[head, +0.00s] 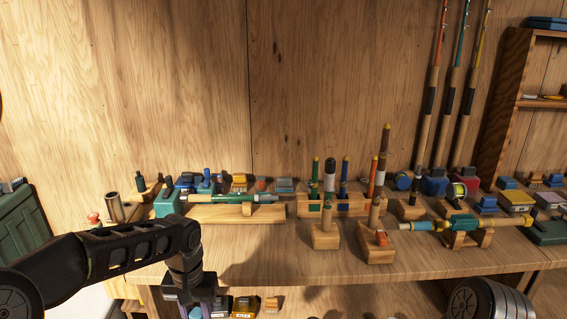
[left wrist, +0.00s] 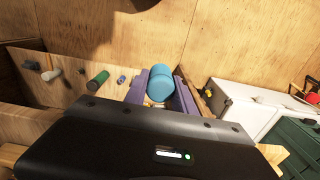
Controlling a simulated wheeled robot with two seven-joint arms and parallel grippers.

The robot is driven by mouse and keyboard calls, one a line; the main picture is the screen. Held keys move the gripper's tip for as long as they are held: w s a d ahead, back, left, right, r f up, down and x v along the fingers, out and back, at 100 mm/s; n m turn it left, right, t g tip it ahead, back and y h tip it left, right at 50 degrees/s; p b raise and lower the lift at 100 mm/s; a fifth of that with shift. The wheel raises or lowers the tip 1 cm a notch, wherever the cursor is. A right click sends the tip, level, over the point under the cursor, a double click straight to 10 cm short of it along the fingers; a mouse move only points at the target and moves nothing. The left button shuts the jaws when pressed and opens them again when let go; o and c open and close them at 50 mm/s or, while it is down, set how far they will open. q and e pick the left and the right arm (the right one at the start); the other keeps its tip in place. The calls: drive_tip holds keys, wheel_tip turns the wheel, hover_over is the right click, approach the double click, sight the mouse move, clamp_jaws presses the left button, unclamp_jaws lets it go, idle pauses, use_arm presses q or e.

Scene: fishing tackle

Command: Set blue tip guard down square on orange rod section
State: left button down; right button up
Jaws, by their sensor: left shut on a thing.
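My left gripper (head: 203,308) reaches down in front of the bench at the bottom of the head view, its purple fingers partly cut off by the frame edge. In the left wrist view the fingers (left wrist: 160,98) are shut on the blue tip guard (left wrist: 160,83), a short light-blue cylinder. I cannot make out the guard in the head view. My left gripper is well left of both. My right gripper is not in view.
A green rod (head: 228,199) lies on a wooden stand (head: 235,214) behind my left arm. A wooden block with an upright cork piece (head: 325,236) stands at the front middle. A yellow-and-teal rod (head: 462,224) lies in cradles at right. Several small boxes line the back.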

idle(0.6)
use_arm(q)
drive_tip(key=s+d+r+m, duration=0.2)
drive_tip(key=d+m, duration=0.2)
drive_tip(key=d, duration=0.3)
drive_tip(key=s+d+r+m, duration=0.2)
drive_tip(key=d+r+m, duration=0.1)
drive_tip(key=d, duration=0.4)
drive_tip(key=shift+s+d+r+m, duration=0.15)
drive_tip(key=shift+s+d+m, duration=0.15)
drive_tip(key=shift+m, duration=0.2)
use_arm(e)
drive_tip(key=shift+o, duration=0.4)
